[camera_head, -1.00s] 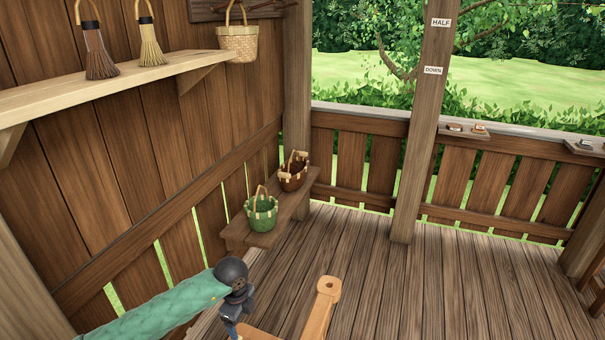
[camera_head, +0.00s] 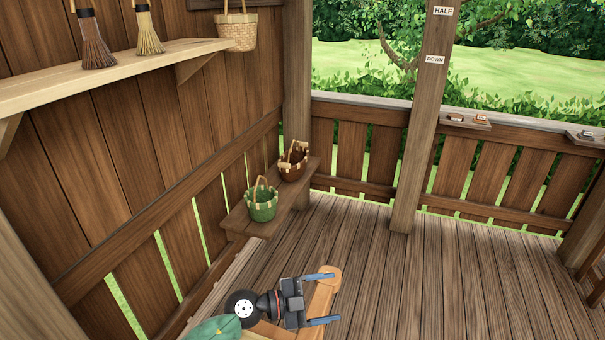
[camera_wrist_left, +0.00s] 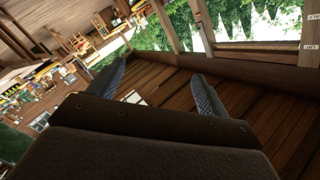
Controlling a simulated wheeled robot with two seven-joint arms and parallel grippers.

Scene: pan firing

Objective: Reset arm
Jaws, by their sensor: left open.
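My left gripper (camera_head: 322,297) is low in the middle of the head view, its two blue-grey fingers spread apart and pointing right. It is open and nothing shows between the fingers. It hangs over a light wooden piece (camera_head: 325,285) near the bottom edge. In the left wrist view the two fingers (camera_wrist_left: 160,85) stand apart, with plank floor and a wooden rail beyond them. My right gripper is not in view.
A green basket (camera_head: 261,205) and a brown basket (camera_head: 293,163) stand on a low wooden bench (camera_head: 240,222) against the left wall. Brushes and a wicker basket (camera_head: 238,32) are at the shelf (camera_head: 120,75). A post (camera_head: 420,130) stands mid-right. The plank floor (camera_head: 440,280) is clear.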

